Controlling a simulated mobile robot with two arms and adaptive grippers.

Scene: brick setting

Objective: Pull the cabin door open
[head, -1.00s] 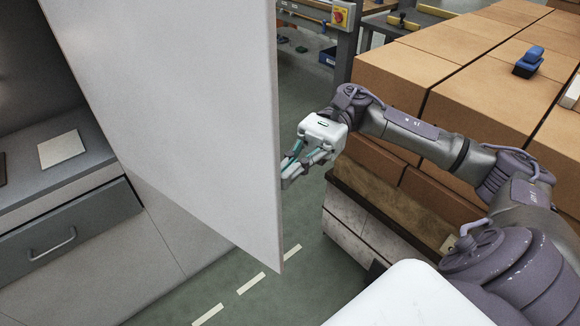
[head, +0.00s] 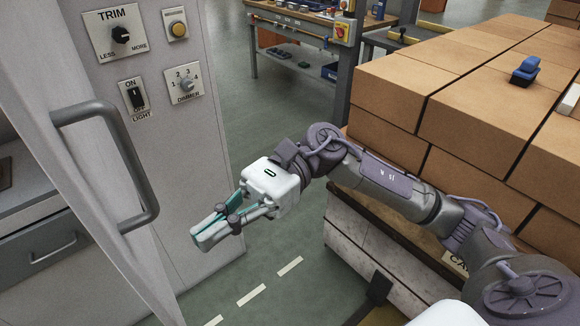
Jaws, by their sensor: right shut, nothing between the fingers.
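The cabin door (head: 110,255) is a pale panel at the left of the head view. I see it steeply from the side, and it runs off the left and bottom of the picture. A grey bar handle (head: 128,165) stands out from it. My right gripper (head: 204,240) is to the right of the handle, clear of it in the picture. Its fingers are shut with nothing between them and point left and down. My left gripper is not in view.
A pale wall panel (head: 160,150) with switches and knobs stands behind the handle. A grey drawer (head: 35,255) shows at far left. Green floor (head: 290,115) is clear between wall and workbench (head: 300,25).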

